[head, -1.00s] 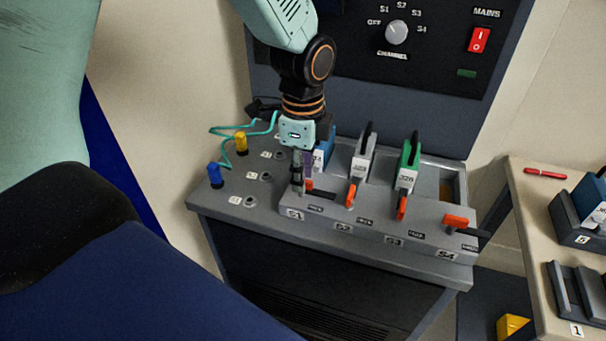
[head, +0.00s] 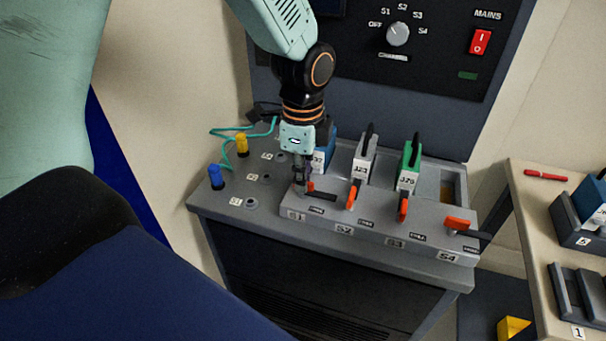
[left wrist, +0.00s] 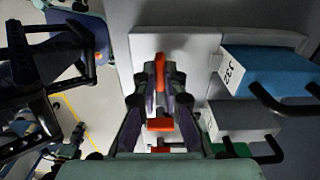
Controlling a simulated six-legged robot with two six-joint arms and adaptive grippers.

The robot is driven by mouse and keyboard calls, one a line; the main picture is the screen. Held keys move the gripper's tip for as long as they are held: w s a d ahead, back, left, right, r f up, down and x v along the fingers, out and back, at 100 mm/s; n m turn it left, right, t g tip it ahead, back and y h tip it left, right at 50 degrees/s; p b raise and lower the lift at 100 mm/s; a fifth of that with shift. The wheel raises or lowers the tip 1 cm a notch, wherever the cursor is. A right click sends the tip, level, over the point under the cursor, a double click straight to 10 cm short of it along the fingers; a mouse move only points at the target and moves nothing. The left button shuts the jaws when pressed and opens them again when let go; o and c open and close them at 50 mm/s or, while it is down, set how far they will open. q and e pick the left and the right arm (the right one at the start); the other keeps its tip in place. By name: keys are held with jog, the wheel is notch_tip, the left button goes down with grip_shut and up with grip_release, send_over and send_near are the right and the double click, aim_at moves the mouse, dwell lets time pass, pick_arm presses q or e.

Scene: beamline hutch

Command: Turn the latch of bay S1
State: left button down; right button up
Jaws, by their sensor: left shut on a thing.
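The bay S1 latch (head: 310,186) is an orange-red handle at the left end of the row of latches, beside a dark bar pointing right. My left gripper (head: 300,187) comes down onto it from above and partly hides it. In the left wrist view, the fingers of my left gripper (left wrist: 160,88) are closed around the orange latch handle (left wrist: 160,68). The S1 label (head: 296,215) shows on the front edge below. A blue module (head: 324,150) stands behind the gripper, partly hidden. My right gripper is not in view.
To the right, the S2 latch (head: 352,196) and S3 latch (head: 403,207) stand before a white module (head: 361,168) and a green one (head: 409,168). The S4 latch (head: 457,224) is at the right end. Blue (head: 216,177) and yellow (head: 242,145) plugs stand left.

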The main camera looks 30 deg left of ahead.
pick_arm(q)
jog(key=n+p, duration=0.4)
jog(key=shift+r+p, duration=0.3)
jog(key=shift+p, duration=0.1)
jog(key=n+p, duration=0.4)
jog(key=n, duration=0.1)
jog(key=shift+w+n, duration=0.1)
jog(key=shift+n, duration=0.3)
jog(key=n+p, duration=0.3)
jog(key=n, duration=0.1)
jog(key=shift+w+n+p, duration=0.15)
jog(key=shift+n+p, duration=0.6)
jog(key=shift+n, duration=0.95)
jog(key=shift+f+n, duration=0.1)
jog(key=shift+n, duration=0.2)
jog(key=c, duration=1.4)
grip_release()
jog(key=shift+s+f, duration=0.1)
jog(key=shift+s, duration=0.1)
jog(key=shift+c, duration=0.2)
notch_tip(320, 180, up, 12)
